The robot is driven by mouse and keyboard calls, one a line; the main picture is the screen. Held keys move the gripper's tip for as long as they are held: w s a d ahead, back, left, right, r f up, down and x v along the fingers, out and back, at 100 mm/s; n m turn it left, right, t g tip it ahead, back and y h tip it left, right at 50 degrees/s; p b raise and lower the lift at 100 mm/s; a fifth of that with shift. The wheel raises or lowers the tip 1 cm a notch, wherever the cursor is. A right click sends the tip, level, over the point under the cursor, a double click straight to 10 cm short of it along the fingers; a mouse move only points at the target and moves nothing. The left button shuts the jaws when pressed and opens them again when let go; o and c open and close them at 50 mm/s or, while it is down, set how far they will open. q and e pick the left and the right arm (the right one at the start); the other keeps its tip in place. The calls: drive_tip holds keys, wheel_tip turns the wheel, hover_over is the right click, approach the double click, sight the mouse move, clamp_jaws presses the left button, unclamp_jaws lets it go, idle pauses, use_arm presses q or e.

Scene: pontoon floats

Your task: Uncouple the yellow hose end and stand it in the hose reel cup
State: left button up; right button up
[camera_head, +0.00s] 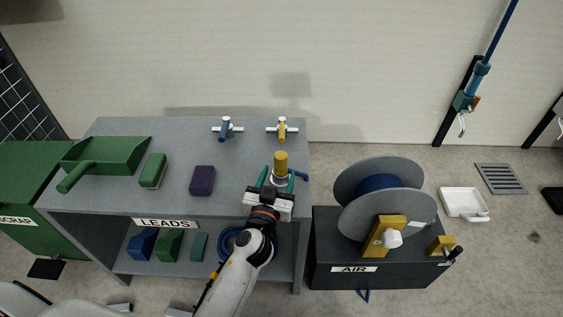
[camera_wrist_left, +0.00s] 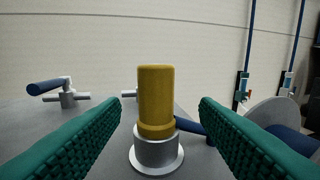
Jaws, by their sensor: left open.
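The yellow hose end (camera_head: 281,162) stands upright in a round silver fitting on the grey bench top. In the left wrist view the yellow hose end (camera_wrist_left: 156,97) is centred, seated in the silver fitting (camera_wrist_left: 156,153), with a dark blue handle (camera_wrist_left: 190,126) behind it at right. My left gripper (camera_head: 278,179) is open, its teal fingers (camera_wrist_left: 158,135) on either side of the hose end with visible gaps. The hose reel (camera_head: 378,178) stands right of the bench, with blue hose between grey flanges. I cannot tell which part is its cup. My right gripper is out of view.
Blue (camera_head: 225,129) and yellow (camera_head: 282,130) handled valves stand at the bench's back. A green dustpan (camera_head: 105,155), green block (camera_head: 153,170) and purple block (camera_head: 203,180) lie left. The dark AIR box (camera_head: 330,245) carries the reel and yellow brackets (camera_head: 385,234).

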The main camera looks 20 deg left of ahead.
use_arm(q)
drive_tip(key=w, duration=0.6)
drive_tip(key=shift+w+a+f, duration=0.15)
drive_tip(key=shift+w+a, duration=0.25)
drive_tip(key=c, duration=1.1)
